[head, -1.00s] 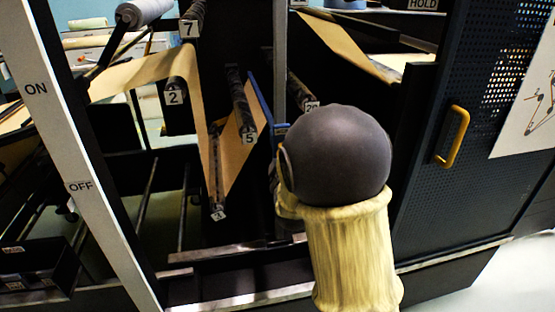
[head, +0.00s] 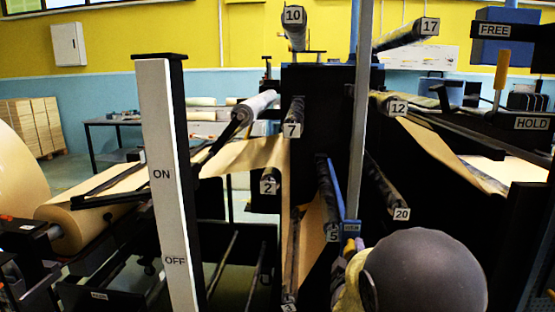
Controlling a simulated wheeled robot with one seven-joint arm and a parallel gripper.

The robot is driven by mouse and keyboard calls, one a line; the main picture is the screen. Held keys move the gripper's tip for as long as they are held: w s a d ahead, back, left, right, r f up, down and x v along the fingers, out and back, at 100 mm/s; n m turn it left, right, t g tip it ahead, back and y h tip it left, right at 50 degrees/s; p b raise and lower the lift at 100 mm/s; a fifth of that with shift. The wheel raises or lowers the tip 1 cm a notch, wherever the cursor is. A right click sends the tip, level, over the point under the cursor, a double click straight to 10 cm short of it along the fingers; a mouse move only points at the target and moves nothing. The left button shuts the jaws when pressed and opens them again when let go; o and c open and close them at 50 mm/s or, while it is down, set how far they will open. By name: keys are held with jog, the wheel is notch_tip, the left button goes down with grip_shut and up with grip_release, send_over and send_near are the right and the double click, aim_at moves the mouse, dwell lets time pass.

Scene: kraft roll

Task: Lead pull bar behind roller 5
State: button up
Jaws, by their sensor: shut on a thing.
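Roller 5 (head: 326,195) is a dark roller with its number plate on the near end, right of the brown paper web (head: 312,222). The blue pull bar (head: 337,188) runs close along the right side of roller 5, and its near end has a small blue block with a label. My gripper (head: 351,244) is just below that block, mostly hidden by my own arm's dark round joint and yellow sleeve; it is shut on the pull bar. The fingertips are not clear. The paper's edge at the bar is hard to make out.
Roller 20 (head: 385,190) is right of the bar, and roller 2 (head: 268,182) and roller 7 (head: 293,118) are left. A grey upright post (head: 361,110) stands close by the bar. The ON/OFF post (head: 167,190) is at left.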

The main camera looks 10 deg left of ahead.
jog(key=a+r+p, duration=0.6)
jog(key=r+p, duration=0.2)
jog(key=a+r+p, duration=0.7)
jog(key=p, duration=0.2)
jog(key=a+r+p, duration=0.6)
jog(key=r+p, duration=0.2)
jog(key=p, duration=0.1)
jog(key=shift+s+a+r, duration=0.3)
jog(key=shift+a, duration=0.25)
jog(key=shift+a+r+p, duration=0.1)
jog(key=shift+p, duration=0.4)
jog(key=shift+a, duration=0.1)
jog(key=shift+p, duration=0.55)
